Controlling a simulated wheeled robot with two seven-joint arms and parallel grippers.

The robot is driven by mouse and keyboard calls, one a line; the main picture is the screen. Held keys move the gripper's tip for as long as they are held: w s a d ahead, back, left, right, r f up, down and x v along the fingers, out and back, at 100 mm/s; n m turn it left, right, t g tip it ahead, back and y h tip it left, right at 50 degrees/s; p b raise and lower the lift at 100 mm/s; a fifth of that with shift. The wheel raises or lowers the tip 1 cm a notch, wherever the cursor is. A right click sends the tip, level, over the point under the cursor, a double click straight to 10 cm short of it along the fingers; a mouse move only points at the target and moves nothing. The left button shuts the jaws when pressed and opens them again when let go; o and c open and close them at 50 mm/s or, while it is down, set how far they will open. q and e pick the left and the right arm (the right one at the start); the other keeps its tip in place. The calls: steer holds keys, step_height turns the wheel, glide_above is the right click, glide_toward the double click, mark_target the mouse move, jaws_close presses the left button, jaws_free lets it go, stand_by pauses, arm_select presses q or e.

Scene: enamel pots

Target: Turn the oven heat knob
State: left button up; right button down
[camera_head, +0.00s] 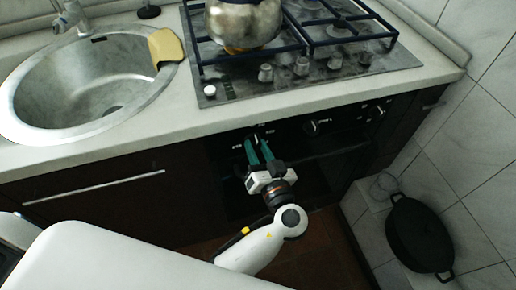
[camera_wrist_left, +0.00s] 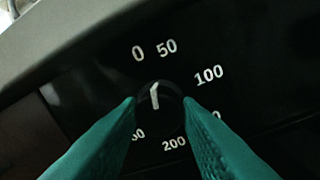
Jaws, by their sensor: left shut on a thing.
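The oven heat knob (camera_wrist_left: 158,110) is black and round with a white pointer line, on a black panel with white numbers around it. The pointer aims upward, roughly between the 0 and the 50. My left gripper (camera_wrist_left: 160,106) has its green fingers on either side of the knob and is shut on it. In the head view my left gripper (camera_head: 254,145) is at the oven's front panel; the knob is mostly hidden there by the fingers. My right gripper is not in view.
The gas hob (camera_head: 225,89) with a pot (camera_head: 243,22) is on the counter above the panel. More oven knobs (camera_head: 312,128) are to the right. A sink (camera_head: 90,80) and a yellow sponge (camera_head: 166,46) are at the left. A black pan (camera_head: 418,235) is at the lower right.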

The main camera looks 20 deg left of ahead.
arm_select(q)
steer(key=shift+m, duration=1.5)
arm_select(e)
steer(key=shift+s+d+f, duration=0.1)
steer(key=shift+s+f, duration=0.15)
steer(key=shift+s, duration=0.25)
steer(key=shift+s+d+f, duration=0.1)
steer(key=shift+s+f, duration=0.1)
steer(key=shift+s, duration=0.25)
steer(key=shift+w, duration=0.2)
arm_select(q)
steer(key=o, duration=1)
steer(key=shift+s+d+f, duration=0.1)
steer(key=shift+s+d, duration=0.15)
steer(key=shift+s, duration=0.05)
steer(key=b+v, duration=0.1)
steer(key=v, duration=1)
steer(key=shift+s, duration=0.1)
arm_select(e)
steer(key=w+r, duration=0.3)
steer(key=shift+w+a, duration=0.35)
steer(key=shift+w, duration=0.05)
